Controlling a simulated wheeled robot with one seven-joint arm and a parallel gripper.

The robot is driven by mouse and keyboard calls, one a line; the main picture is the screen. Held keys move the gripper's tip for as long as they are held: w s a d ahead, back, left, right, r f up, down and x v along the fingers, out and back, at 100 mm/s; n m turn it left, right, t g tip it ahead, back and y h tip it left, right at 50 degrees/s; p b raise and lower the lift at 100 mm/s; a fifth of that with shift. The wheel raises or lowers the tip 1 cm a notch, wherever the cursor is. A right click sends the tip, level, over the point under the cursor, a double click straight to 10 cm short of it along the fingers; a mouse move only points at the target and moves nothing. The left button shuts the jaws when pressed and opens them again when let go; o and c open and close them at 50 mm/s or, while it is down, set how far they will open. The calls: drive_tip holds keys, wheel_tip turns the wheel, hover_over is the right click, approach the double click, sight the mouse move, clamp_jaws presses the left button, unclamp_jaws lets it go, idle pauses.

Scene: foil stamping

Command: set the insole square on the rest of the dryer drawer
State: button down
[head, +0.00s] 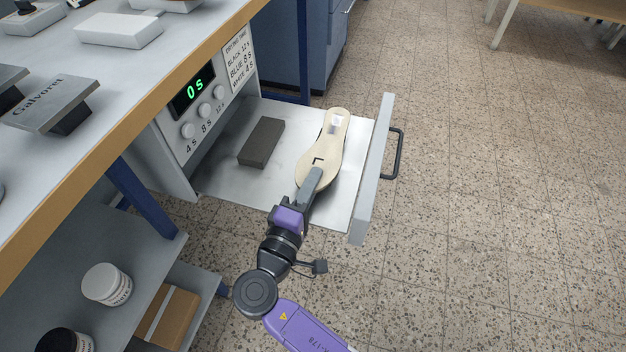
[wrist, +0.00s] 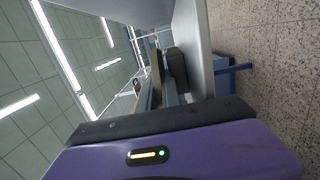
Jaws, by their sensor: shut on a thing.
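The cream insole (head: 331,141), with a small black corner mark and a pale patch, shows in the head view over the right part of the pulled-out dryer drawer (head: 226,178). My gripper (head: 313,178) is shut on its near, wide end. The drawer's rest, a dark grey block (head: 262,142), stands on the metal plate to the left of the insole, with nothing on it. In the wrist view a thin tan edge, likely the insole (wrist: 156,76), appears beside a dark block (wrist: 178,71). The insole's height above the plate is hard to tell.
The drawer's upright front panel (head: 372,175) with a black handle (head: 397,153) stands right of the insole. The dryer panel (head: 205,105) reads 0 s. A workbench (head: 110,148) with stamps is at left. The floor at right is clear.

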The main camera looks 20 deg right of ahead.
drive_tip(key=c, duration=1.5)
unclamp_jaws()
drive_tip(key=f, duration=0.3)
drive_tip(key=shift+s+d, duration=0.25)
drive_tip(key=shift+d, duration=0.05)
drive_tip(key=shift+o, duration=0.2)
drive_tip(key=s+a+r+p, duration=0.1)
drive_tip(key=s+a+r, duration=0.1)
drive_tip(key=s+a, duration=0.3)
drive_tip(key=shift+s+a+r+p, duration=0.2)
drive_tip(key=shift+a+r+p, duration=0.05)
drive_tip(key=shift+a+p, duration=0.2)
